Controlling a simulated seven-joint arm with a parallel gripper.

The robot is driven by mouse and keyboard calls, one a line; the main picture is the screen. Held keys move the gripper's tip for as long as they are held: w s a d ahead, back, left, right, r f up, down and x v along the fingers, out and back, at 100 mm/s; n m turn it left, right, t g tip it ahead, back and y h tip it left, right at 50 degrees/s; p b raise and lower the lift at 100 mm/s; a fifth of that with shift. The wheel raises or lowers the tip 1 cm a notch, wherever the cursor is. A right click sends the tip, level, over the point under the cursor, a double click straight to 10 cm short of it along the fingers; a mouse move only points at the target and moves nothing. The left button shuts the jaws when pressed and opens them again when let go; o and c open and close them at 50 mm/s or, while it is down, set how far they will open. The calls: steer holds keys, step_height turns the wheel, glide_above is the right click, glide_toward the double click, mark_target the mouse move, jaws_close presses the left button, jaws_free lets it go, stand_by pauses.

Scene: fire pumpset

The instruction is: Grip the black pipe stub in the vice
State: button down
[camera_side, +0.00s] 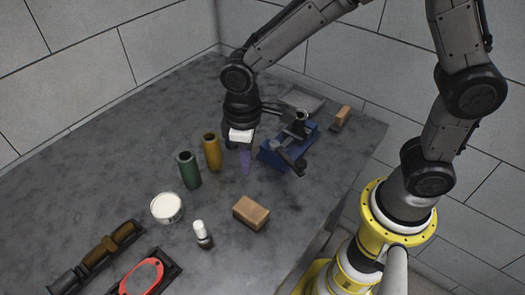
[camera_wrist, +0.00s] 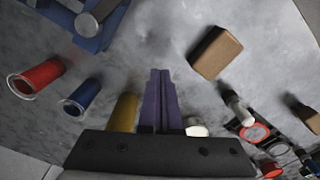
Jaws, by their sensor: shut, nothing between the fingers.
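The blue vice (camera_side: 272,150) stands at the back right of the bench in the side view. A dark upright cylinder, apparently the black pipe stub (camera_side: 301,122), is at the vice jaws; I cannot tell how firmly it is held. Part of the vice (camera_wrist: 88,38) shows at the top left of the wrist view. My gripper (camera_side: 246,168) has purple fingers, shut and empty, pointing down over the bench to the left of the vice. The shut fingers also show in the wrist view (camera_wrist: 161,85).
Green (camera_side: 189,170) and yellow (camera_side: 212,152) pipes stand near my gripper. Red (camera_wrist: 36,78) and blue (camera_wrist: 79,97) pipes show in the wrist view. A brown block (camera_side: 251,212), white tin (camera_side: 167,208) and small bottle (camera_side: 202,235) stand in front.

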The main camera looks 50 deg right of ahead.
steer(key=shift+w, duration=0.2)
steer(key=shift+w, duration=0.55)
step_height(320, 180, up, 7)
stand_by(0.8)
steer(key=s+d+r+m+t, duration=0.3)
steer(key=s+d+r, duration=0.1)
steer(key=d+r, duration=0.5)
steer(key=s+d+f+m+t, duration=0.1)
steer(key=s+d, duration=0.2)
steer(key=s, duration=0.3)
steer(key=s+d+f+m+t, duration=0.1)
steer(key=s+d+m, duration=0.1)
steer(key=s, duration=0.4)
steer(key=shift+s+d+t, duration=0.25)
steer(key=shift+d+t, duration=0.05)
steer(key=shift+d, duration=0.3)
